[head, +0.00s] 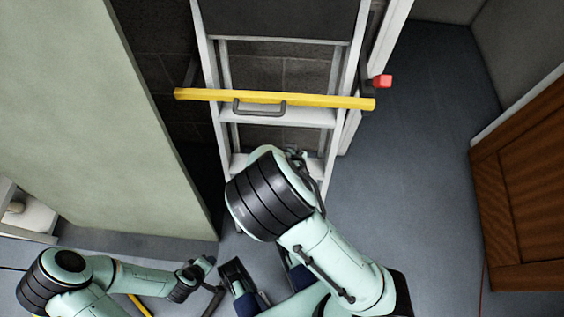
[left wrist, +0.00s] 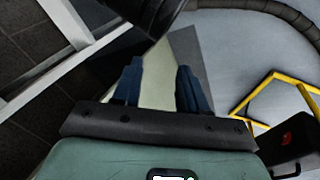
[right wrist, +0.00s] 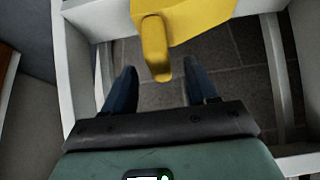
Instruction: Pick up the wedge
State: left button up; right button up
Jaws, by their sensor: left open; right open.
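I cannot make out a wedge for sure in any view. My right gripper (right wrist: 160,82) is open in the right wrist view. A yellow piece (right wrist: 195,18) with a rounded end hangs at the top of that view, its tip between or beyond the fingers; I cannot tell whether they touch. In the head view my right elbow hides most of the right gripper. My left gripper (left wrist: 158,72) is open with nothing held between its dark blue fingers. A pale surface and a grey patch (left wrist: 196,60) lie beyond it; I cannot tell what the patch is.
A yellow bar (head: 330,101) with a grey handle crosses the white ladder-like frame (head: 212,75). A pale green panel (head: 95,110) stands left, a wooden door (head: 530,190) right. Floor (head: 425,140) is clear between frame and door.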

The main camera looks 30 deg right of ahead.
jog(key=shift+w+d+f, duration=0.1)
jog(key=shift+f, duration=0.25)
jog(key=shift+w+d+f+b, duration=0.1)
jog(key=shift+w+f+b, duration=0.1)
jog(key=shift+f+b, duration=0.3)
jog(key=b+x, duration=0.1)
jog(key=x, duration=0.1)
jog(key=shift+w+d+f+b, duration=0.1)
jog(key=shift+w+f+b, duration=0.1)
jog(key=shift+f+b, duration=0.1)
jog(key=shift+w+d+f, duration=0.15)
jog(key=shift+f, duration=0.1)
pick_arm(q)
jog(key=shift+g, duration=0.5)
jog(key=f, duration=0.1)
jog(key=s+a+f, duration=0.1)
jog(key=f, duration=0.1)
jog(key=s+f, duration=0.1)
jog(key=shift+s+a+f, duration=0.15)
jog(key=shift+a+f, duration=0.05)
jog(key=shift+f, duration=0.1)
pick_arm(e)
jog(key=shift+r, duration=0.1)
grip_shut()
